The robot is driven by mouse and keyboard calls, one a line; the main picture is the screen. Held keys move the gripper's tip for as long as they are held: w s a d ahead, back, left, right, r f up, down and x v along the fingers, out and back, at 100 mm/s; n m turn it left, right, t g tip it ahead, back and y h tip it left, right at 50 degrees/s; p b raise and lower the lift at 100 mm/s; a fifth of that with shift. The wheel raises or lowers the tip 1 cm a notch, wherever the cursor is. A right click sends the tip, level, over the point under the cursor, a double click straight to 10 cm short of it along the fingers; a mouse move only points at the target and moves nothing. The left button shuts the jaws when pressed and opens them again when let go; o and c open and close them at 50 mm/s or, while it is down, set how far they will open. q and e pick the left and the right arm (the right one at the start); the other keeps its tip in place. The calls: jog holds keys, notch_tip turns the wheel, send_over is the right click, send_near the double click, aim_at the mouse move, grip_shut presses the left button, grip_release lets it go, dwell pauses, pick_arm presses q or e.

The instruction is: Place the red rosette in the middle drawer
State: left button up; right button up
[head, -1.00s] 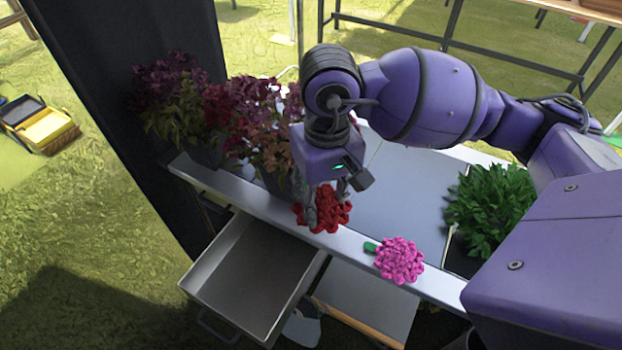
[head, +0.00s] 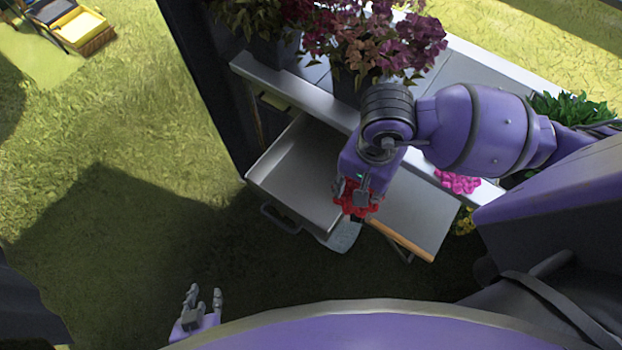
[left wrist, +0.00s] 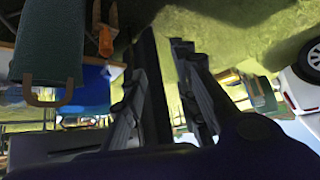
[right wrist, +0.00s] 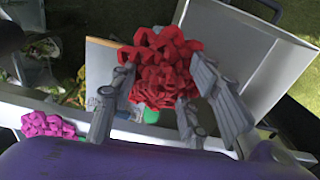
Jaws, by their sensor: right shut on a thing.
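The red rosette (head: 360,208) is held in my right gripper (head: 356,192), whose fingers close on its sides. It also shows between the fingers in the right wrist view (right wrist: 165,65). An open, empty metal drawer (head: 300,165) sticks out from the table, its handle toward the grass. In the head view the rosette appears at the drawer's right edge; its height above the drawer is unclear. In the right wrist view the drawer (right wrist: 240,45) lies to the rosette's right. My left gripper (head: 205,302) is open and empty, low at the bottom left, away from the table.
A pink rosette (head: 457,182) lies on the table edge (head: 300,95), right of my right wrist. Potted purple flowers (head: 375,35) stand at the back of the table. A board with a wooden edge (head: 415,215) sits right of the drawer.

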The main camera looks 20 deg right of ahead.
jog(key=shift+f+m, duration=0.25)
jog(key=shift+m, duration=0.05)
jog(key=w+a+f, duration=0.3)
jog(key=w+f, duration=0.1)
jog(key=w, duration=0.5)
send_over(322, 173)
jog(key=s, duration=0.1)
notch_tip(322, 173, down, 4)
jog(key=shift+s+f+p, duration=0.1)
jog(key=shift+f+p, duration=0.15)
jog(key=shift+p, duration=0.05)
jog(key=shift+w+f, duration=0.6)
jog(key=shift+f, duration=0.1)
jog(key=shift+w+f, duration=0.1)
jog(key=shift+f, duration=1.4)
jog(key=shift+f, duration=0.2)
jog(key=o, duration=1.1)
